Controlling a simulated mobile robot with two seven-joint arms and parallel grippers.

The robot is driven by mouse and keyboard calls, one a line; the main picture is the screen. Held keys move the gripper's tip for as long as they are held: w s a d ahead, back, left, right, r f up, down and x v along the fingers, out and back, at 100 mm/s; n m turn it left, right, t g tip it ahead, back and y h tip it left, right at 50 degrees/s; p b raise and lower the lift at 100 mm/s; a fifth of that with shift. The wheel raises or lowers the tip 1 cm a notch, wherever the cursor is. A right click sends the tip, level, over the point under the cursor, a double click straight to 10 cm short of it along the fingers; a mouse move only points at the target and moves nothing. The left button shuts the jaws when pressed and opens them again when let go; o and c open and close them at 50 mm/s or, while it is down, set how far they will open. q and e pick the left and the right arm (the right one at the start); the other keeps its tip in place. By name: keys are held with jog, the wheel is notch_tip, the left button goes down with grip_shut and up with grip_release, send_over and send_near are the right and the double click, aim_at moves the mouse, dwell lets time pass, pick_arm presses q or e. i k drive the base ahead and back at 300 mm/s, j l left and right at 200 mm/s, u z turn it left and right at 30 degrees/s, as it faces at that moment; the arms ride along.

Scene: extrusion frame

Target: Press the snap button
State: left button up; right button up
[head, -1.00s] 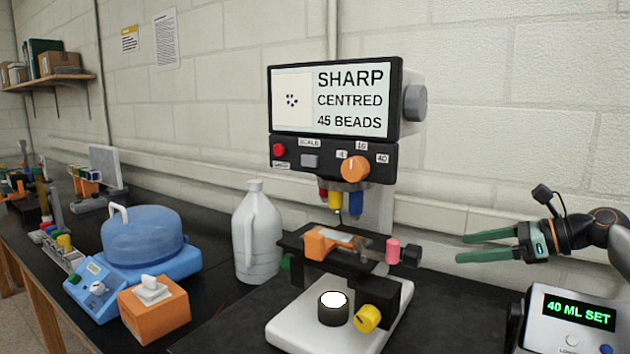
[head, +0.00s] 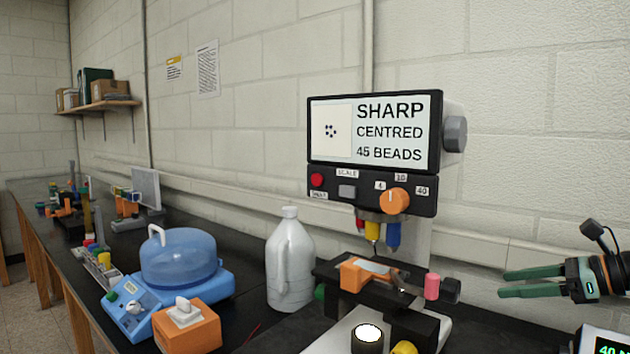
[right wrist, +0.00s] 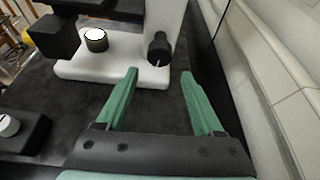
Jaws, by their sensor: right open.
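The microscope with a screen stands right of centre in the head view. A red button (head: 317,181) sits at the left of its black control panel (head: 372,207), above a small label too blurred to read surely. A grey button (head: 347,191) under the SCALE label and an orange knob (head: 394,201) sit to its right. The screen (head: 375,132) reads SHARP, CENTRED, 45 BEADS. My right gripper (head: 503,284) is open and empty, to the right of and lower than the panel, apart from it. In the right wrist view its green fingers (right wrist: 160,75) are spread. My left gripper is not in view.
A blue domed device (head: 180,262) and orange tissue box (head: 187,327) are further left. A wall is behind.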

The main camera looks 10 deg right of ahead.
aim_at(317, 180)
jog(key=k+j, duration=0.75)
jog(key=j, duration=0.25)
jog(key=k+j, duration=0.4)
jog(key=j, duration=0.1)
